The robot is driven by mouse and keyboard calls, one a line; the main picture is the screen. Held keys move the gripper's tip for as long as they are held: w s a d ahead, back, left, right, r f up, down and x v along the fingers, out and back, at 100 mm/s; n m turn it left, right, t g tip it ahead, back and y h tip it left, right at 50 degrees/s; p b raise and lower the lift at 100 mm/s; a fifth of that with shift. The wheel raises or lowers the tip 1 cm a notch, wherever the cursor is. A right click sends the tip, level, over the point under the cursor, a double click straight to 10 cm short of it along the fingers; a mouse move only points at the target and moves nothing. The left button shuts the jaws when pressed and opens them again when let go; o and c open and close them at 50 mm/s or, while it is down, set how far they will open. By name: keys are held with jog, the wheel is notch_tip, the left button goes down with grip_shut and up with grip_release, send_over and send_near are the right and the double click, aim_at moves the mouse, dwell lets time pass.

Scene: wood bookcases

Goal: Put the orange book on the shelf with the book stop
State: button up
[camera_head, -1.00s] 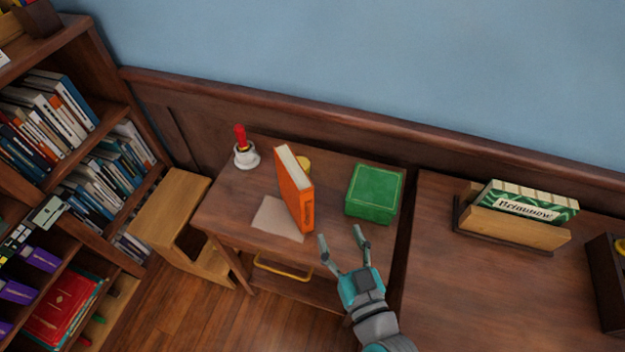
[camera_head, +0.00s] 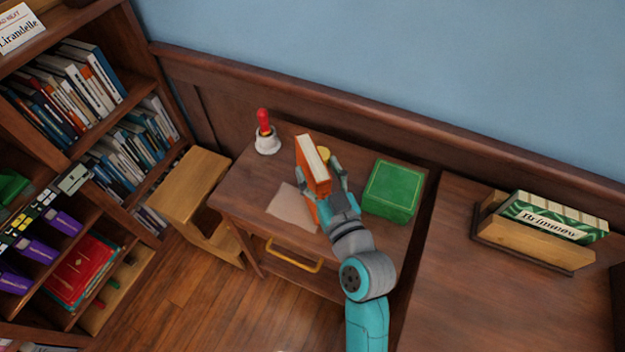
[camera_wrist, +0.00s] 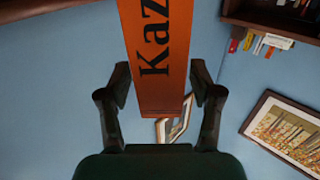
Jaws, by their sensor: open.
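The orange book (camera_head: 312,166) stands upright on the small wooden table (camera_head: 247,192). Its spine, with dark letters "Kaz", fills the upper middle of the wrist view (camera_wrist: 155,70). My gripper (camera_head: 332,178) is open, with one finger on each side of the book's spine. In the wrist view the fingers (camera_wrist: 160,90) stand beside the book with a small gap visible at the right. The lower part of the book is partly hidden by my gripper in the head view. I cannot make out a book stop for certain on the bookcase (camera_head: 150,60) at left.
A green box (camera_head: 393,190) stands close to the right of my gripper. A bell with a red handle (camera_head: 266,135) and a paper sheet (camera_head: 291,206) are on the table. A wooden step stool (camera_head: 190,185) stands at left. A holder with green-striped books (camera_head: 545,218) is on the right desk.

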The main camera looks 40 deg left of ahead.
aim_at(312, 159)
jog(key=shift+x, duration=1.8)
jog(key=shift+r, duration=0.1)
grip_shut()
